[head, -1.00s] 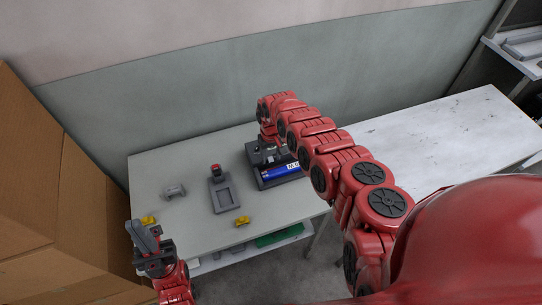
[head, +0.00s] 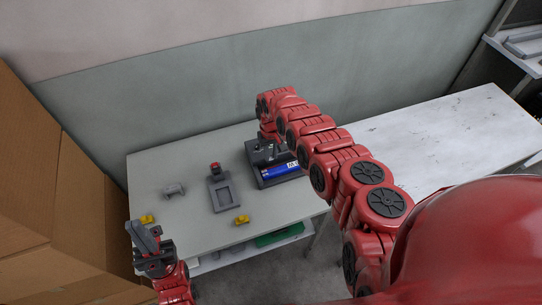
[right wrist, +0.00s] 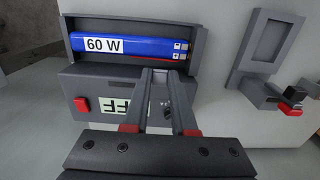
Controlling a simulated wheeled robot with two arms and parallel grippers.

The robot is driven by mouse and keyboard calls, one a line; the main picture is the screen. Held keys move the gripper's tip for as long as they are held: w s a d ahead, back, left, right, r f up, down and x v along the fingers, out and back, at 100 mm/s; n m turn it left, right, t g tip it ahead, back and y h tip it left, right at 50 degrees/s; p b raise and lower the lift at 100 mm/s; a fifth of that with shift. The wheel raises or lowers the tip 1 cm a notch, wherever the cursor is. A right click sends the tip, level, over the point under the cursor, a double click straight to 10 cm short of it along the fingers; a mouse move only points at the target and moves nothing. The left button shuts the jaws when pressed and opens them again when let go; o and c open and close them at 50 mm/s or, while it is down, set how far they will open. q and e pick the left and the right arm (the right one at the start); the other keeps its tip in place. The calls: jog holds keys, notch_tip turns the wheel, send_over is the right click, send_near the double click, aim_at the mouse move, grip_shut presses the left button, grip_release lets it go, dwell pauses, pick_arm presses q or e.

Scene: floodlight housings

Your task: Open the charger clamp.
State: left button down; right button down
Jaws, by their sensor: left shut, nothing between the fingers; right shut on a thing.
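The charger (head: 283,181) is a dark grey box at the right end of the small table. It holds a blue battery, labelled 60 W in the right wrist view (right wrist: 125,46), in a long recess. My right gripper (head: 266,152) is over the charger. In the right wrist view its fingers (right wrist: 160,76) are close together at the recess's edge, beside the battery; the charger clamp between them is mostly hidden. A red button (right wrist: 82,104) and a display (right wrist: 116,107) sit on the charger's panel. My left gripper (head: 148,238) is shut and empty at the table's front left corner.
A grey fixture (head: 222,193) with a red button (head: 215,167) stands left of the charger. Two yellow parts (head: 242,220) and a grey part (head: 174,190) lie on the table. Cardboard (head: 60,190) stands at the left; a white table (head: 440,140) is at the right.

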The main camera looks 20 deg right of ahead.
jog(key=shift+w+f+g+b, duration=0.4)
jog(key=shift+w+b, duration=0.1)
jog(key=shift+b, duration=2.8)
jog(key=shift+w+r+b, duration=0.1)
jog(key=shift+r+b, duration=0.1)
jog(key=shift+b, duration=0.2)
jog(key=shift+w+r, duration=0.1)
jog(key=shift+r, duration=0.3)
jog(key=c, duration=0.7)
grip_release()
